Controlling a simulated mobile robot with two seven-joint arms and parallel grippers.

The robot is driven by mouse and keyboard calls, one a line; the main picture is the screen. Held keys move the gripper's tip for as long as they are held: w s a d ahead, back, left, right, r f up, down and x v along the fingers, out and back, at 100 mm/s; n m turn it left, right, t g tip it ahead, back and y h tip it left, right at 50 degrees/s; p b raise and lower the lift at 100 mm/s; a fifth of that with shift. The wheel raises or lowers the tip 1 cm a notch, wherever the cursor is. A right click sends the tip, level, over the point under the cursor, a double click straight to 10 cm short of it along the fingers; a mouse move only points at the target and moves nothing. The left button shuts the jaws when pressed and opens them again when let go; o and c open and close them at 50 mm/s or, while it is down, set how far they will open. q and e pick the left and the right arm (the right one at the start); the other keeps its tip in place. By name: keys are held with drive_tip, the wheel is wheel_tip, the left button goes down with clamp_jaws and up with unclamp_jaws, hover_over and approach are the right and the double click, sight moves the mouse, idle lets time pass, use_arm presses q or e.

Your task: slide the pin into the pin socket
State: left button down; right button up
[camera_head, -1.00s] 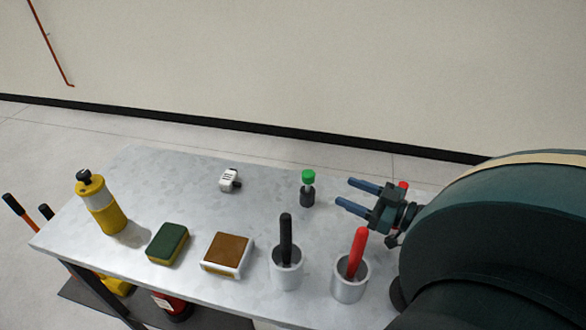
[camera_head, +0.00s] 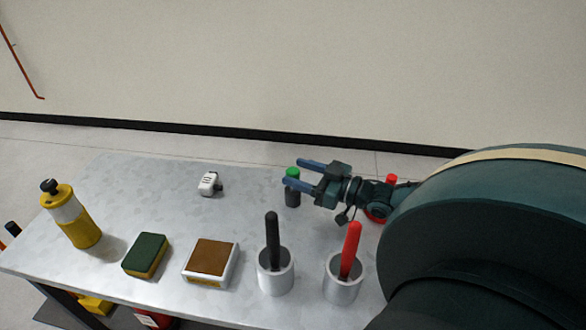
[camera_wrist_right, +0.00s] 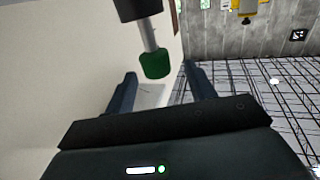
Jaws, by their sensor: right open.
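The pin has a green head (camera_head: 292,173) and stands upright above a dark cylinder, the pin socket (camera_head: 292,196), at the back of the table. In the right wrist view, the green head (camera_wrist_right: 155,65) joins a grey shaft (camera_wrist_right: 149,36) that runs into the black socket (camera_wrist_right: 138,9); a length of shaft shows between them. My right gripper (camera_head: 302,173) is open, level, with its fingers reaching left at the pin. In the wrist view the head appears between or just beyond the fingertips; contact cannot be told. A finger hides the shaft in the head view. My left gripper is not in view.
Two grey cups (camera_head: 277,282) (camera_head: 343,289) hold a black and a red handle at the front. A brown-topped block (camera_head: 210,256), a green sponge (camera_head: 147,254), a yellow bottle (camera_head: 75,216) and a white clip-like object (camera_head: 210,183) stand left. A red item (camera_head: 391,180) is partly hidden behind my right arm.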

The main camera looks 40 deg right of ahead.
drive_tip(key=b+x, duration=0.1)
drive_tip(key=x, duration=0.3)
drive_tip(key=shift+w+f, duration=0.1)
drive_tip(key=c, duration=1.1)
